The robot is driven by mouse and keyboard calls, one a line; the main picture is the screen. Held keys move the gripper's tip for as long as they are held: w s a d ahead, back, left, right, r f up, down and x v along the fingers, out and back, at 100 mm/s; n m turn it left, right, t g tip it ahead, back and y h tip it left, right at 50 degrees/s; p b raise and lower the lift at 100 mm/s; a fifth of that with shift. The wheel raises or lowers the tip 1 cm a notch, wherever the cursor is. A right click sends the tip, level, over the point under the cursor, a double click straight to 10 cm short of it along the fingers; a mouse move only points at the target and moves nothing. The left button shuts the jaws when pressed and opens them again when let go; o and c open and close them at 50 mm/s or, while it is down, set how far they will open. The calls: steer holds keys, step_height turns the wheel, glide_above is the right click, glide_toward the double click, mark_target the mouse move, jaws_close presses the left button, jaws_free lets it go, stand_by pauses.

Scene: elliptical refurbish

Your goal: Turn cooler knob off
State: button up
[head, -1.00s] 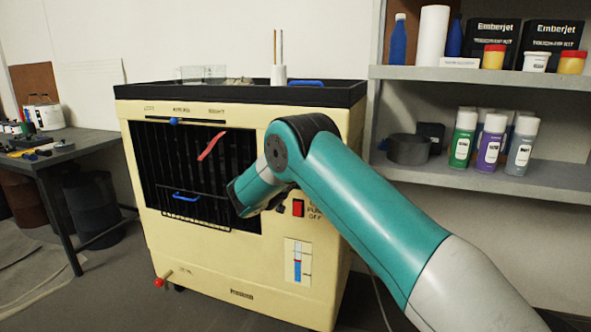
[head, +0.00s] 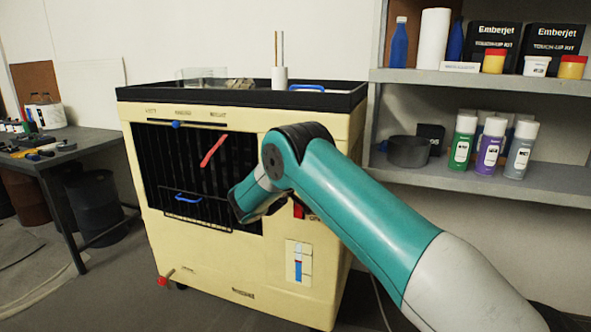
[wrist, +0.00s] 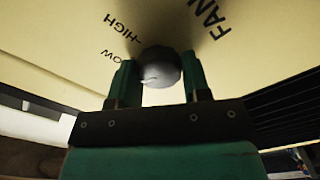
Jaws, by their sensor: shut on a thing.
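The cooler (head: 215,255) is a cream cabinet with a black grille and a black top rim. In the wrist view its dark round knob (wrist: 161,66) sits on the cream panel, near the printed words LOW, HIGH and FAN. My gripper (wrist: 157,78) has one green finger on each side of the knob and is shut on it. The knob's pointer mark is not clear. In the head view my teal arm covers the knob, and my fingertips are hidden.
A red switch (head: 298,211) is partly behind my arm. A red ribbon (head: 213,150) hangs before the grille. A blue handle (head: 187,198) is on a wire rack low on the grille. Shelves (head: 470,185) with spray cans stand right; a workbench (head: 75,148) stands left.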

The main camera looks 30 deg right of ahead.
steer(key=shift+f+n+p, duration=0.15)
steer(key=shift+n+p, duration=0.7)
steer(key=shift+n, duration=1.35)
steer(key=o, duration=0.9)
steer(key=b+v, duration=1.3)
steer(key=v, duration=0.4)
steer(key=shift+s+a, duration=0.15)
steer(key=shift+s, duration=0.05)
